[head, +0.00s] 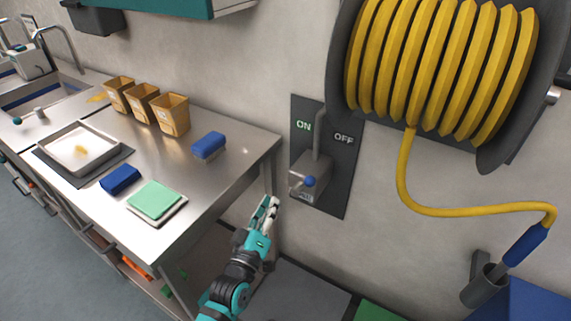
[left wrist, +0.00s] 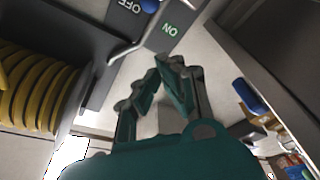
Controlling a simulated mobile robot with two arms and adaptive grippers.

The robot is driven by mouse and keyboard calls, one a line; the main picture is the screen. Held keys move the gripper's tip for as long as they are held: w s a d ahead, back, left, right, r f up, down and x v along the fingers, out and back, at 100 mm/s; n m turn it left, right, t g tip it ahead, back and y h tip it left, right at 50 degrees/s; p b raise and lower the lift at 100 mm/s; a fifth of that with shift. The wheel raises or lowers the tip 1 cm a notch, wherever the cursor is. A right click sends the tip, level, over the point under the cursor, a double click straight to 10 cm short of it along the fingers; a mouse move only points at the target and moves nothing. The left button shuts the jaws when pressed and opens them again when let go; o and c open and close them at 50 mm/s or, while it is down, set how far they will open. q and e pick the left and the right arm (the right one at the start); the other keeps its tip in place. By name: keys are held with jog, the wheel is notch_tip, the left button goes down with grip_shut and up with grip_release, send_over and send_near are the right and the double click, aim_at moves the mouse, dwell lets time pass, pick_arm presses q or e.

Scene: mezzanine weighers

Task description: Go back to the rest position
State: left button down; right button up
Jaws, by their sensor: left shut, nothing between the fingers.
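My left gripper (head: 269,202) is teal and dark grey, shut and empty. It is at the end of the arm that comes up from the bottom of the head view. It is just right of the steel table's corner, below and left of the ON/OFF switch panel (head: 338,178). In the left wrist view the left gripper (left wrist: 165,68) points at the wall below the panel, with its fingers together. A grey lever with a blue knob (head: 309,181) sits on the panel. My right gripper is not in view.
A steel table (head: 235,165) holds wooden bins (head: 172,115), a blue sponge (head: 209,144), a green pad (head: 154,199) and a tray (head: 107,135). A yellow hose reel (head: 440,60) hangs at right; its blue nozzle (head: 527,245) rests in a holder. A sink (head: 45,92) is far left.

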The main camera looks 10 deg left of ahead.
pick_arm(q)
jog(key=s+a+f+m+g, duration=0.1)
jog(key=s+f+m+g, duration=0.3)
jog(key=f, duration=0.8)
jog(key=s+a+f+g+y, duration=0.1)
jog(key=s+f+g, duration=0.35)
jog(key=f, duration=0.75)
jog(key=s+a+f+m+g, duration=0.1)
jog(key=s+f+m, duration=0.1)
jog(key=s+f, duration=0.8)
jog(key=s+a+f+m+g, duration=0.1)
jog(key=s+a+f+g, duration=0.1)
jog(key=s+f, duration=0.4)
jog(key=s+a+f+m+g+y, duration=0.1)
jog(key=s+f, duration=0.5)
jog(key=s, duration=0.6)
jog(key=s+a+f+m+g+y, duration=0.1)
jog(key=s+a+f+g, duration=0.3)
jog(key=s, duration=0.6)
notch_tip(320, 180, down, 3)
jog(key=shift+a+f+m+g, duration=0.1)
jog(key=shift+a+m+g, duration=0.05)
jog(key=shift+m+g, duration=0.7)
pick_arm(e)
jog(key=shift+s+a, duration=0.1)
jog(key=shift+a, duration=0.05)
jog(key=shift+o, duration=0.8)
